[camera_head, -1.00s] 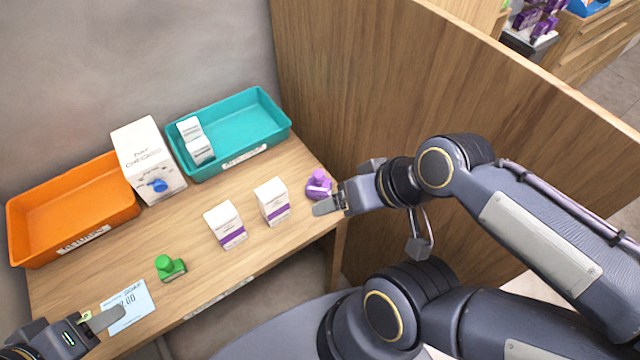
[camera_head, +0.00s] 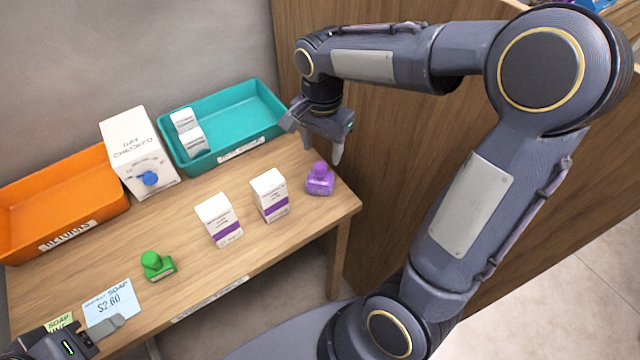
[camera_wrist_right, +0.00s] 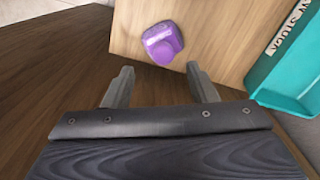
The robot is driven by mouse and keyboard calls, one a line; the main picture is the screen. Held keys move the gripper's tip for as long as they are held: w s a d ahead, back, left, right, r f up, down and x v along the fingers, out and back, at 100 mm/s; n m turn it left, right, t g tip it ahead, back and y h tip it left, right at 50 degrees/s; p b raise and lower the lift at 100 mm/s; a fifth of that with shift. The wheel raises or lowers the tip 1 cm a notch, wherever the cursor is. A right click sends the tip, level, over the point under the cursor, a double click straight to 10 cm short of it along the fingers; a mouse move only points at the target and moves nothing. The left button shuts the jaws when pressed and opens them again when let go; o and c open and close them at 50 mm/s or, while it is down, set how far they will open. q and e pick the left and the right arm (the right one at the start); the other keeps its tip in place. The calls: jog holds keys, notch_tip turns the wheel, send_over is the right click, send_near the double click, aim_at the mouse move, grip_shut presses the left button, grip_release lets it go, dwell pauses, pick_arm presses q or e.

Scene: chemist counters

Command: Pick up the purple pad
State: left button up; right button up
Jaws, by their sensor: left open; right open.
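The purple pad (camera_head: 320,180), a small stamp with a rounded knob, stands upright near the right end of the wooden counter. My right gripper (camera_head: 322,150) is open and empty, above and just behind the pad, its fingers pointing down. In the right wrist view the purple pad (camera_wrist_right: 162,43) lies beyond the two spread fingertips (camera_wrist_right: 160,78), apart from them. My left gripper (camera_head: 98,332) is at the lower left, by the price card, open, with only part of it in view.
Two white boxes with purple bands (camera_head: 219,220) (camera_head: 270,195) stand left of the pad. A teal tray (camera_head: 262,100) is behind, with an orange tray (camera_head: 95,215) and white dispenser box (camera_head: 135,140) further left. A green stamp (camera_head: 158,267) stands in front. A wooden partition (camera_head: 400,150) rises at right.

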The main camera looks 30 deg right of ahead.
aim_at(320, 165)
jog(key=f, duration=0.7)
jog(key=shift+w+f, duration=0.25)
jog(key=shift+f, duration=0.15)
jog(key=shift+c, duration=0.2)
grip_shut()
jog(key=shift+r+p, duration=0.55)
notch_tip(320, 165, up, 3)
jog(key=shift+f+p, duration=0.15)
jog(key=shift+p, duration=0.95)
jog(key=s+a+r+p, duration=0.6)
jog(key=s+r, duration=0.3)
jog(key=s, duration=0.3)
jog(key=shift+a+r, duration=0.15)
jog(key=shift+a, duration=0.55)
